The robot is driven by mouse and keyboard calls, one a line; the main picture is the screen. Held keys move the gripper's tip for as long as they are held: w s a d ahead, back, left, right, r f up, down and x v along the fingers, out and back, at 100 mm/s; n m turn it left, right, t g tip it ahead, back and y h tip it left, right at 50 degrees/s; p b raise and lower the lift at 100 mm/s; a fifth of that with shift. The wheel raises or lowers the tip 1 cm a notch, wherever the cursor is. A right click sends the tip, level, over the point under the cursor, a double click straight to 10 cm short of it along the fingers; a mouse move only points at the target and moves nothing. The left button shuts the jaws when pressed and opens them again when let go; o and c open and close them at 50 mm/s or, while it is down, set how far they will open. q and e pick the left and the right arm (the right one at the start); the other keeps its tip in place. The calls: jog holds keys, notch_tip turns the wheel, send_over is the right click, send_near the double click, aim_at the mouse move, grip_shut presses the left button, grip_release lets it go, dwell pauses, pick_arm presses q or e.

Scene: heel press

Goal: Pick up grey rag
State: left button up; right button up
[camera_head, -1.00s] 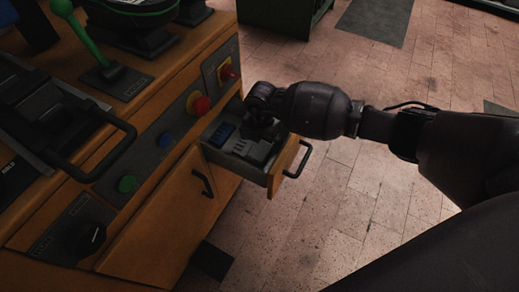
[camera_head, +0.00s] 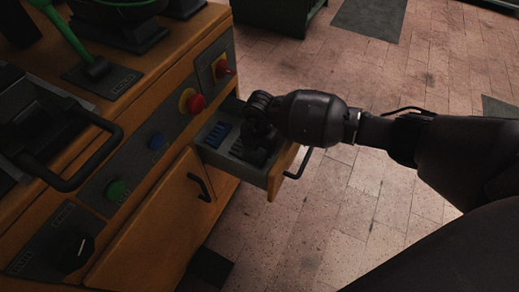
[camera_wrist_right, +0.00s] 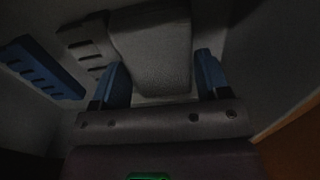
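The grey rag (camera_wrist_right: 153,48) looks like a folded, textured grey block lying in the open drawer (camera_head: 247,172). In the right wrist view my right gripper (camera_wrist_right: 161,68) has its two blue-tipped fingers spread apart, one toward each side of the rag's near end. A small gap shows by the right finger; I cannot tell if the left one touches. In the head view my right gripper (camera_head: 256,146) points down into the drawer and hides most of the rag. My left gripper is not in view.
A blue slotted piece (camera_wrist_right: 42,70) and a grey slotted piece (camera_wrist_right: 84,42) lie left of the rag. The drawer's walls are close around the gripper. The drawer handle (camera_head: 298,163) sticks out at the front. A red button (camera_head: 195,103) is on the cabinet nearby.

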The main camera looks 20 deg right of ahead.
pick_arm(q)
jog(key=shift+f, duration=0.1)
pick_arm(e)
jog(key=shift+s+f, duration=0.1)
jog(key=shift+f, duration=0.15)
jog(key=shift+c, duration=1.2)
jog(key=shift+r, duration=0.2)
pick_arm(q)
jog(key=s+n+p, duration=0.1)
jog(key=p, duration=0.2)
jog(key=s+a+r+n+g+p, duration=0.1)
jog(key=p, duration=0.3)
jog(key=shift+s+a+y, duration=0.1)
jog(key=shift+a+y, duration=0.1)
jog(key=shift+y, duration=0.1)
pick_arm(e)
notch_tip(320, 180, up, 20)
